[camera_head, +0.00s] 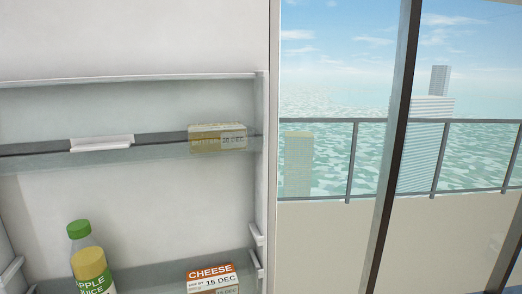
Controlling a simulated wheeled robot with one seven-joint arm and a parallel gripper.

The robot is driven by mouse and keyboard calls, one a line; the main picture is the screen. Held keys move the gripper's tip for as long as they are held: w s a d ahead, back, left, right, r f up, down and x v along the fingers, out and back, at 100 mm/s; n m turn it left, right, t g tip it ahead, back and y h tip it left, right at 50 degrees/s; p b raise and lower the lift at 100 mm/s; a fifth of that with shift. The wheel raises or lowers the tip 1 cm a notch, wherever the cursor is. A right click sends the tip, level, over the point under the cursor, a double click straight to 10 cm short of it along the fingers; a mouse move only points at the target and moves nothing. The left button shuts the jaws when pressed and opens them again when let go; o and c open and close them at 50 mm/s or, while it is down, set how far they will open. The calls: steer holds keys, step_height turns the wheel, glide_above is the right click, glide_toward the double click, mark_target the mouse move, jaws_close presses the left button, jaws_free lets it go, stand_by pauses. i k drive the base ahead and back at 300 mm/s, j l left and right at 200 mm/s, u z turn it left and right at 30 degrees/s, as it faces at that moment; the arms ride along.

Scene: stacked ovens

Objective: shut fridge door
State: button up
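The fridge door (120,40) stands open and fills the left half of the head view, with its pale inner side facing me. Its right edge shows beside the window. Clear-fronted shelves (80,157) run across it. A butter box (217,138) sits on the upper shelf, partly behind the clear front. A green-capped apple juice bottle (88,262) and a cheese box (211,278) stand on the lower shelf, cut off by the bottom edge. The fridge body and my gripper are not in view.
Right of the door is a window with a dark upright frame (393,150). Beyond it are a balcony railing (450,121), a low pale wall (325,235), water and tall buildings. A small white item (101,142) is on the upper shelf.

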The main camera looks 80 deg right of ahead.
mark_target(158, 201)
steer(key=k+l+u, duration=0.4)
steer(key=k+l, duration=0.5)
steer(key=l, duration=0.4)
steer(key=k+l+u, duration=0.4)
steer(key=k+l, duration=0.55)
steer(key=k, duration=0.15)
steer(key=i+j, duration=0.35)
steer(key=i, duration=0.1)
